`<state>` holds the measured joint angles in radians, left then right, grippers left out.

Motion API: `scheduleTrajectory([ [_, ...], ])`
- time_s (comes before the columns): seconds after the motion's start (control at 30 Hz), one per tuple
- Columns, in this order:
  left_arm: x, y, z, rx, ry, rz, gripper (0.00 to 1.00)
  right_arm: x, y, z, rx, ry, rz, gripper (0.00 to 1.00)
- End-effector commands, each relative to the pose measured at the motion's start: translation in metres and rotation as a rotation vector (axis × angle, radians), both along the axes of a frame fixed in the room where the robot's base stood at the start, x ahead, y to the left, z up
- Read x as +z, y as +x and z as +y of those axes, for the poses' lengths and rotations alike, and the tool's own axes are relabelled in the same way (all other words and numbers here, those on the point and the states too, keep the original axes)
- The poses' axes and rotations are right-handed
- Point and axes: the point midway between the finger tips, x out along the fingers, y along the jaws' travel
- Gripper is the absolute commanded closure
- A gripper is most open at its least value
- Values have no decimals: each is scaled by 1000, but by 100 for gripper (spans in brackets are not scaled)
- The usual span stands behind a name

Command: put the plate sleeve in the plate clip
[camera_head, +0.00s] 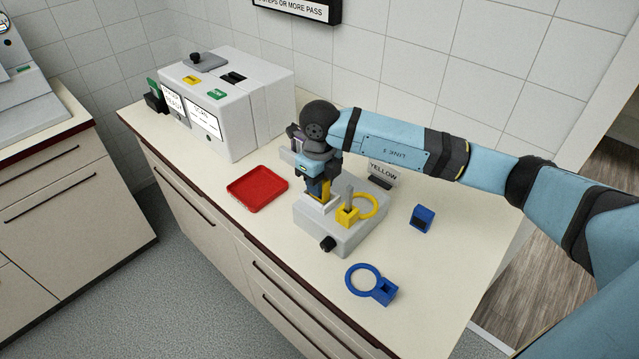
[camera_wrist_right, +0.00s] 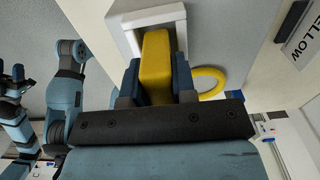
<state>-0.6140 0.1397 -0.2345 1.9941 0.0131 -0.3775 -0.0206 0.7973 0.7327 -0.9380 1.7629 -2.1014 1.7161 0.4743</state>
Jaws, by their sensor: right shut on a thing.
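My right gripper (camera_head: 319,186) points down over the left end of the grey plate fixture (camera_head: 350,238). It is shut on the yellow sleeve (camera_head: 325,190); the sleeve is the yellow block between its blue fingers in the right wrist view (camera_wrist_right: 156,65). The sleeve's end is at a white squared clip (camera_wrist_right: 127,42), which looks open-sided and frames it; how deep it sits is unclear.
A yellow ring with a block (camera_head: 367,207) is at the fixture's grey post. A blue ring piece (camera_head: 383,291) and a blue block (camera_head: 422,219) lie to the right. A red tray (camera_head: 257,188) is left. A "YELLOW" sign (camera_head: 383,172) and a white machine (camera_head: 232,110) stand behind.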

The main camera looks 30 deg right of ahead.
Motion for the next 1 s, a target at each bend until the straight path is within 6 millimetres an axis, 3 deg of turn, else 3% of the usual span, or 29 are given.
scheduleTrajectory([
  [0.1, 1, 0, 0, 0, 0, 1, 44, -9, 0, 0, 1, 0, 0, 98],
  [0.43, -4, -1, 0, -1, 0, 2, 44, -14, 0, 0, 1, -1, -1, 98],
  [0.47, -4, -1, 0, -1, 0, 2, 44, -14, 0, 0, 1, -1, -1, 73],
  [0.57, -3, -1, 0, -1, 0, 3, 44, -13, 0, 0, 1, -1, -1, 50],
  [0.83, -2, -1, 0, -1, 0, 3, 44, -12, 0, 0, 1, -1, -1, 50],
  [1.0, -1, 0, 0, -1, -1, -1, 44, 1, 1, 0, 0, -1, -3, 50],
])
